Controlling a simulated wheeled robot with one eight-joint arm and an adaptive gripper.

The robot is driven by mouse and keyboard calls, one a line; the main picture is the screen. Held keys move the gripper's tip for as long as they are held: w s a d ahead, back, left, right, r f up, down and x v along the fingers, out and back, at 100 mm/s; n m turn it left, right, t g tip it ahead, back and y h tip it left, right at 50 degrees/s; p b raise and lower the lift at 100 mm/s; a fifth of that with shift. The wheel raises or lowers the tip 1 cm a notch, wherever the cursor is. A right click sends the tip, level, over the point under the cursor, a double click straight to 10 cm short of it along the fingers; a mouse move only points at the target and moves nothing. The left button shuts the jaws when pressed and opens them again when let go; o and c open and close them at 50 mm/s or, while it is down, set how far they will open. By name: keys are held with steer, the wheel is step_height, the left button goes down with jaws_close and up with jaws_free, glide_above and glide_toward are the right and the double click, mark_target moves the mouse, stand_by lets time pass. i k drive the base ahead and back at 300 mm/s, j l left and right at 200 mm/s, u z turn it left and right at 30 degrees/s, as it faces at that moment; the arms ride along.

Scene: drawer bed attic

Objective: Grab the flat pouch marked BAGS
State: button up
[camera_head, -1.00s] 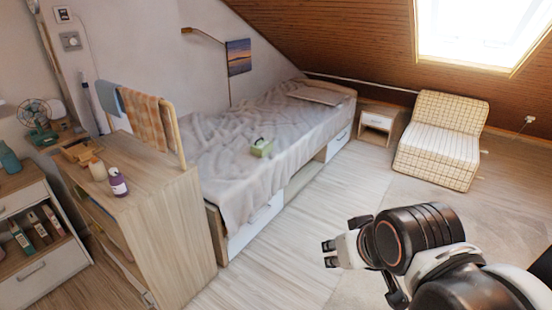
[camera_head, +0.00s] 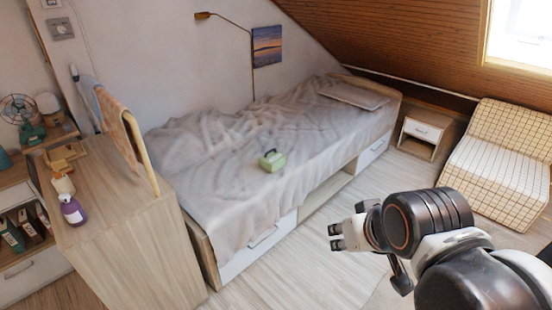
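I cannot make out a flat pouch marked BAGS in this view. My gripper (camera_head: 336,237) is at the lower right, in front of the bed's open side, over the floor. Its two dark fingertips are slightly apart, with nothing visible between them. A small green case (camera_head: 272,160) with a dark handle sits on the bed's grey cover (camera_head: 215,150); no lettering on it is readable. My gripper is well apart from it.
The drawer bed (camera_head: 235,268) runs along the wall. A wooden cabinet (camera_head: 130,255) with a purple bottle (camera_head: 72,210) stands at left. A nightstand (camera_head: 420,134) and a checked chair (camera_head: 500,165) stand at right. Bare floor lies before the bed.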

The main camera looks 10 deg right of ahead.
mark_target(274, 160)
steer(key=l+u, duration=0.2)
steer(key=l, duration=0.5)
steer(key=i+j, duration=0.45)
steer(key=i+j+z, duration=0.15)
steer(key=i+j, duration=0.65)
steer(key=j, duration=0.2)
steer(key=i+j+z, duration=0.1)
steer(key=i+j, duration=0.35)
steer(key=j, duration=0.05)
